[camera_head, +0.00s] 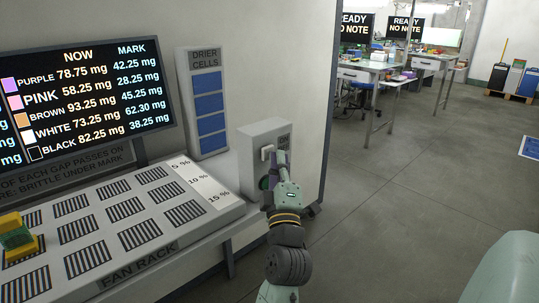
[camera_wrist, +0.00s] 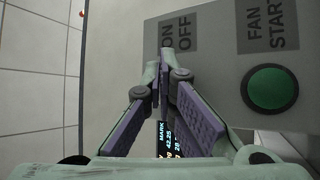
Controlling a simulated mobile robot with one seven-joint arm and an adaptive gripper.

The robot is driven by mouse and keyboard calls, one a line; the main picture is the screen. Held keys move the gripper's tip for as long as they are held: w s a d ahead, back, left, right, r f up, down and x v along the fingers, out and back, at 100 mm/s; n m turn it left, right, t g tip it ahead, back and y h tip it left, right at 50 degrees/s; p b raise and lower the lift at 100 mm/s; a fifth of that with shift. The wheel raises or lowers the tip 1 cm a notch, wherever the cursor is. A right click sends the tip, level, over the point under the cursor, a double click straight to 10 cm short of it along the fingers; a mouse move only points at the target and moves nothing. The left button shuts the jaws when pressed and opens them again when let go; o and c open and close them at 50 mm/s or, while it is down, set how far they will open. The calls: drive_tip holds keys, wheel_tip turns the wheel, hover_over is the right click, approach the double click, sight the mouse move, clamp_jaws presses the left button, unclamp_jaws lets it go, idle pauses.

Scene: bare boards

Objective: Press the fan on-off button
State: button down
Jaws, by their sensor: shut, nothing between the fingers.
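The grey control box (camera_head: 251,158) stands at the right end of the bench in the head view. A pale switch (camera_head: 267,152) sits on its face, with a green round button (camera_head: 264,183) below, partly behind my gripper. In the wrist view the box face (camera_wrist: 222,80) carries an "ON OFF" label (camera_wrist: 180,33) and a "FAN START" label beside the green button (camera_wrist: 272,89). My gripper (camera_head: 281,157) is shut and empty, its fingertips (camera_wrist: 165,66) by the "ON OFF" label. The switch is hidden behind the fingers there; I cannot tell whether they touch it.
The fan rack (camera_head: 140,262) with striped vents lies left of the box, with a yellow and green block (camera_head: 17,238) on it. A readout screen (camera_head: 85,100) and a "DRIER CELLS" panel (camera_head: 184,98) stand behind. Open floor (camera_head: 420,190) lies to the right.

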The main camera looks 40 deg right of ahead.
drive_tip(key=shift+w, duration=0.15)
idle(0.5)
drive_tip(key=shift+w, duration=0.3)
drive_tip(key=shift+b, duration=0.3)
drive_tip(key=shift+s+a, duration=0.1)
drive_tip(key=shift+s, duration=0.15)
drive_tip(key=s+b, duration=0.1)
drive_tip(key=s, duration=0.5)
drive_tip(key=shift+b, duration=0.4)
